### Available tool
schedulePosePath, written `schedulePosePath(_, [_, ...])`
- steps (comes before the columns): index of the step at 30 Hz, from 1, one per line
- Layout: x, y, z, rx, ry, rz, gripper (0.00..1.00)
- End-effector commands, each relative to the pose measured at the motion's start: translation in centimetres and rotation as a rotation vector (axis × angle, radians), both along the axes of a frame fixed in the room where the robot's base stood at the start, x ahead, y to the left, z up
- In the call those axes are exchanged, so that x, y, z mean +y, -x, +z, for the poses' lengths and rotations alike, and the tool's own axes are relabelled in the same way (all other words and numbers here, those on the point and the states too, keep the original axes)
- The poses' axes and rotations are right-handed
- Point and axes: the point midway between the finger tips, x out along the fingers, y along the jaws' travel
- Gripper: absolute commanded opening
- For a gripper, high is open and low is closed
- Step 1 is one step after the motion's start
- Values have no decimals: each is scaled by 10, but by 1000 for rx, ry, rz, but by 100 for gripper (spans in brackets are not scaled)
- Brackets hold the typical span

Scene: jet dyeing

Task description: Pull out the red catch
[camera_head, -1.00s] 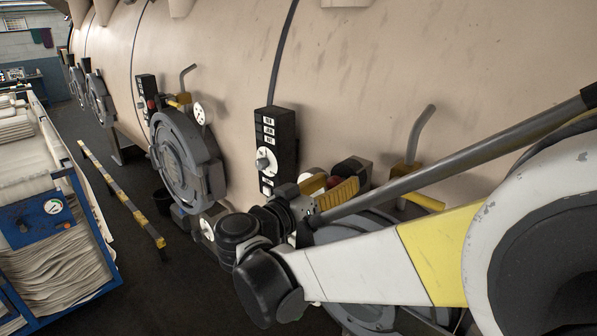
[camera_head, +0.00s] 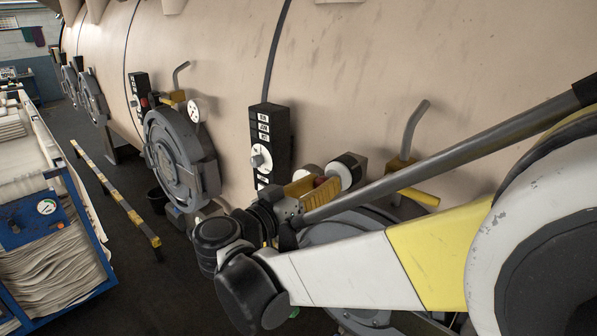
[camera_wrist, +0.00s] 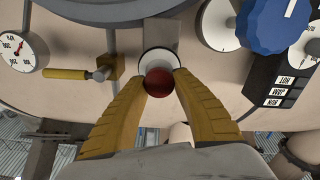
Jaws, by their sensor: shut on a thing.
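The red catch (camera_wrist: 158,80) is a round dark-red knob in the wrist view. It sits between the yellow fingertips of my gripper (camera_wrist: 159,77), which is shut on it. Behind it is a pale round disc (camera_wrist: 157,57) on a grey mount. I cannot tell whether a stem joins the catch to the disc.
A black control box (camera_head: 270,145) with a dial stands left of the cylinder. A bent grey pipe with a yellow lever (camera_head: 418,197) is to the right. The wrist view shows a gauge (camera_wrist: 20,50) and a blue knob (camera_wrist: 273,22). A round grey hatch (camera_head: 180,160) is farther left.

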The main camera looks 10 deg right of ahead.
Motion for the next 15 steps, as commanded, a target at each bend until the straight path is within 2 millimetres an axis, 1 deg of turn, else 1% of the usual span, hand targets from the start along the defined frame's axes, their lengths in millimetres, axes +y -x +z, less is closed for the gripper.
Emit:
schedulePosePath(6, [1,1,0,0,0,0,0])
schedulePosePath(7, [1,1,0,0,0,0,41])
schedulePosePath(8, [1,1,0,0,0,0,50])
schedulePosePath(9, [1,1,0,0,0,0,56])
schedulePosePath(15, [0,1,0,0,0,0,56])
